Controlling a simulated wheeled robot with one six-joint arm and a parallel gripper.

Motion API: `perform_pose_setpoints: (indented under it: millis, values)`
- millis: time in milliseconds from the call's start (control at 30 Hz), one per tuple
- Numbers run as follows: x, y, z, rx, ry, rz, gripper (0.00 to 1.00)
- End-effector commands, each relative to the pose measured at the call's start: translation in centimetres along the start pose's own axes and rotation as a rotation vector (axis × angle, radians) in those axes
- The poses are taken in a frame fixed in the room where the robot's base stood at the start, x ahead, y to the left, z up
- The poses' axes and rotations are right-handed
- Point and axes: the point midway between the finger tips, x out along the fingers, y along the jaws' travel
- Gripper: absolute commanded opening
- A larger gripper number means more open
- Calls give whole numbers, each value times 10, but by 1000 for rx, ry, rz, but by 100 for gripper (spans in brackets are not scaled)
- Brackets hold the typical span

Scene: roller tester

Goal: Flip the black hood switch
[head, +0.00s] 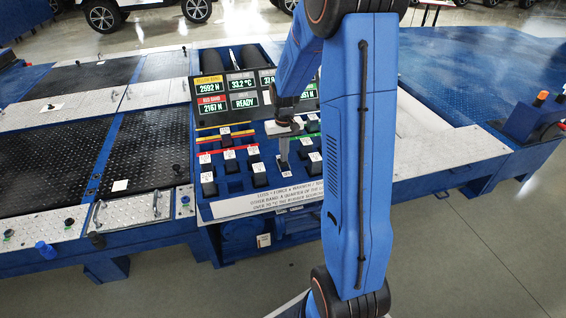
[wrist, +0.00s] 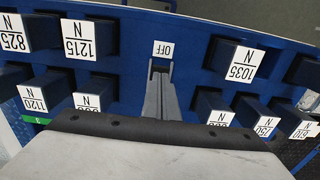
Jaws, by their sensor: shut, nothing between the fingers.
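My gripper (head: 284,163) is shut and empty, pointing down at the sloped blue control panel (head: 233,187) in the head view. In the wrist view, its narrow grey fingers (wrist: 160,82) reach up to a small dark fitting (wrist: 160,66) just below a white OFF label (wrist: 163,48). This fitting may be the black hood switch, but the fingers cover most of it. I cannot tell whether the fingertips touch it or which way it is set.
Black blocks with white newton labels, such as 1215 N (wrist: 79,39) and 1035 N (wrist: 240,62), stand on both sides of the fingers. Display screens (head: 242,90), one reading READY, rise behind the panel. Black roller plates (head: 48,152) lie to the left.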

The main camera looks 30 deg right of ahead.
Motion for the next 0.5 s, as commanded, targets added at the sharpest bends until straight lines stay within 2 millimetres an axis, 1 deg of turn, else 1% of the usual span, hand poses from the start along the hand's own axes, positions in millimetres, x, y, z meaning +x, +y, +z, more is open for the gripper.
perform_pose_setpoints:
  millis: [500]
  values:
    - [6,0,0,0,1,0,0]
